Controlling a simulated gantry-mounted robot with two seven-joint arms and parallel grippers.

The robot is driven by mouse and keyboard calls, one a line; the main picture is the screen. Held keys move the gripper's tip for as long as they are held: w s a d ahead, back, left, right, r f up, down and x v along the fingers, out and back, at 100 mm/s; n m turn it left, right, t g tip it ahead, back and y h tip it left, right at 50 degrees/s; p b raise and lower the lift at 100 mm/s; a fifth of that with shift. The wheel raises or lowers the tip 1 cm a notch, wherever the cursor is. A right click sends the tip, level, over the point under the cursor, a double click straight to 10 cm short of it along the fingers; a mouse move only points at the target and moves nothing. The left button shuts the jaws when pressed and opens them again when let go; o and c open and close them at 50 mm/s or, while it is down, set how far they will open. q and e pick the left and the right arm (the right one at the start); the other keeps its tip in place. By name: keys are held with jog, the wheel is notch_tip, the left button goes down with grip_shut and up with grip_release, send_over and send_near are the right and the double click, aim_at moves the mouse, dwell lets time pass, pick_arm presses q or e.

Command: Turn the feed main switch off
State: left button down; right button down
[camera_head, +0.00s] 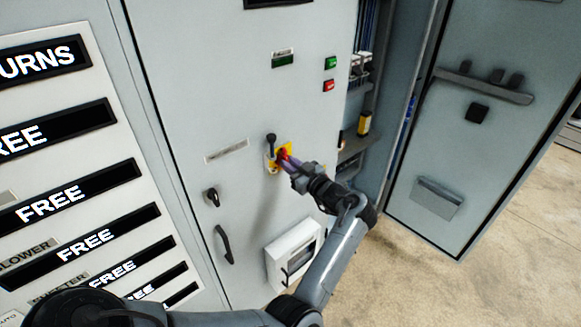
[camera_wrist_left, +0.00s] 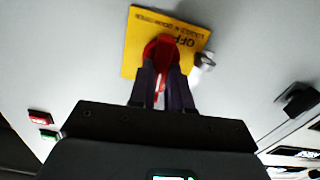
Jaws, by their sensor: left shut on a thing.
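The main switch is a red rotary handle (camera_head: 284,153) on a yellow plate (camera_head: 271,164) on the grey cabinet front. In the left wrist view the red handle (camera_wrist_left: 161,48) stands in front of the yellow plate (camera_wrist_left: 133,45), which carries the word OFF. My left gripper (camera_head: 288,160) reaches the handle, and in the left wrist view its two fingers (camera_wrist_left: 161,75) are shut on the red handle from both sides. The fingers hide part of the handle, and I cannot tell its exact setting. My right gripper is not in view.
A black lever (camera_head: 271,141) stands just above the plate. A small metal piece (camera_wrist_left: 204,60) sits beside the plate. Green (camera_head: 331,62) and red (camera_head: 329,86) buttons are up right. A white box (camera_head: 293,253) juts out below. An open cabinet door (camera_head: 440,180) stands right.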

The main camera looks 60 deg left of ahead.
pick_arm(q)
jog(key=n+b, duration=0.5)
jog(key=b, duration=0.1)
jog(key=n+b, duration=1.2)
jog(key=shift+s+f, duration=0.3)
jog(key=shift+f, duration=0.05)
jog(key=c, duration=1.1)
grip_release()
jog(key=shift+o, duration=0.2)
jog(key=w+d, duration=0.1)
jog(key=d, duration=0.9)
jog(key=shift+w+d+p, duration=0.3)
jog(key=shift+d+p, duration=0.1)
jog(key=shift+p, duration=0.05)
